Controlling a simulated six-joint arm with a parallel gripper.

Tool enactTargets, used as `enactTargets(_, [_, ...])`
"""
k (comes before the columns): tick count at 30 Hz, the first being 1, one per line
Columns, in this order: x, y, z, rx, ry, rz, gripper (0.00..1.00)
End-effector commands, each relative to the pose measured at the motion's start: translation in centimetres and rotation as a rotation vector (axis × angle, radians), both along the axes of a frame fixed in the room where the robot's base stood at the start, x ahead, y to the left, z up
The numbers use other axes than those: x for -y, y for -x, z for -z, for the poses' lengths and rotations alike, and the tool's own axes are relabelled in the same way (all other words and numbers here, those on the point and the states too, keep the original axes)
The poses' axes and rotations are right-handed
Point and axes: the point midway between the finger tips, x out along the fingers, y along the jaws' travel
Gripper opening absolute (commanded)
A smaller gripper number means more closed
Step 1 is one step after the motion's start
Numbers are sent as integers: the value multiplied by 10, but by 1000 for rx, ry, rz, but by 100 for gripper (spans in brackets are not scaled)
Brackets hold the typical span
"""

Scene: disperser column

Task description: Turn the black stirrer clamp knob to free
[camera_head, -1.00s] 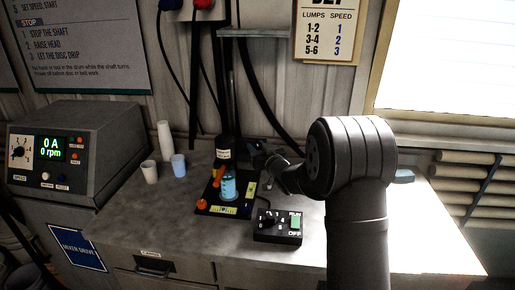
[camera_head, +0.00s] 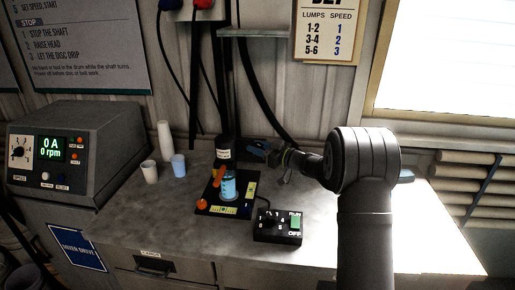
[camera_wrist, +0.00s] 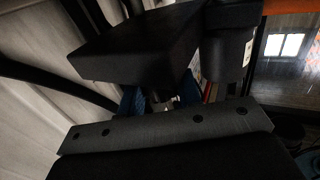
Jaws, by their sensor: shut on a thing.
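The black stirrer (camera_head: 223,148) stands upright on its stand at the back of the bench, with a pale label on its body. My gripper (camera_head: 256,152) reaches in from the right, just beside the stirrer. Its blue fingers are shut on the black clamp knob, which they and the dark background largely hide. In the wrist view, the blue fingertips (camera_wrist: 140,100) show partly below a large black block, and the knob's angle cannot be made out. A beaker of blue liquid (camera_head: 229,187) stands below the stirrer, by an orange handle (camera_head: 217,176).
A black control box (camera_head: 277,228) with a dial and green switch sits in front of the stirrer base. Cups (camera_head: 178,165) stand to the left, and the grey drive unit (camera_head: 72,150) is farther left. A black cable hangs behind my gripper.

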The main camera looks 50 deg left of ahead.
Motion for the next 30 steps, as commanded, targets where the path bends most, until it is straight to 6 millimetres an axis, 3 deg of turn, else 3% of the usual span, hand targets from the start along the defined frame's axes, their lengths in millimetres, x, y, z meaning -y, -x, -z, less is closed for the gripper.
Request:
enactTargets(18, [-1, -2, 1, 0, 0, -557, 8])
enactTargets(30, [-1, -1, 1, -1, 0, -759, 8])
